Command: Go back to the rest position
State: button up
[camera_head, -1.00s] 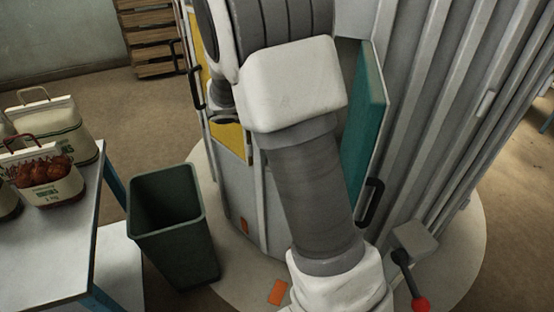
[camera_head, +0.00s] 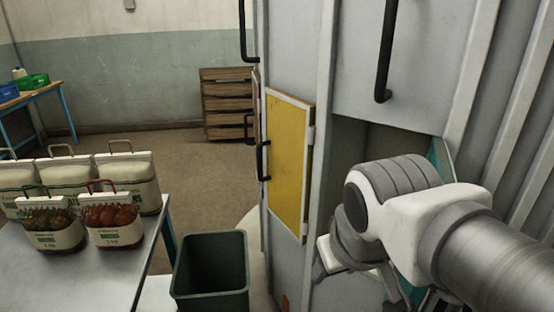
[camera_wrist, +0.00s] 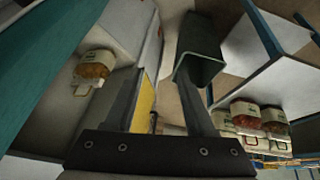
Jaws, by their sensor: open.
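My gripper (camera_wrist: 158,85) is open in the wrist view, with two grey fingers spread apart and nothing between them. In the head view my arm reaches in from the right, in front of the tall grey machine (camera_head: 350,60); the fingertips cannot be made out there. In the wrist view a small sack with orange contents (camera_wrist: 95,66) lies on a pale surface to the left of the fingers, apart from them.
A metal table (camera_head: 75,275) at left carries a red-filled sack (camera_head: 116,235), a brown-filled sack (camera_head: 52,238) and several larger sacks behind. A green bin (camera_head: 210,272) stands beside it. A yellow-panelled door (camera_head: 287,160) stands open. Wooden crates (camera_head: 228,105) are stacked behind.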

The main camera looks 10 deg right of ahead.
jog(key=shift+s+a+r+m+y, duration=0.1)
jog(key=shift+s+a+m+y, duration=0.3)
jog(key=shift+s+a+m, duration=0.25)
jog(key=shift+a, duration=0.1)
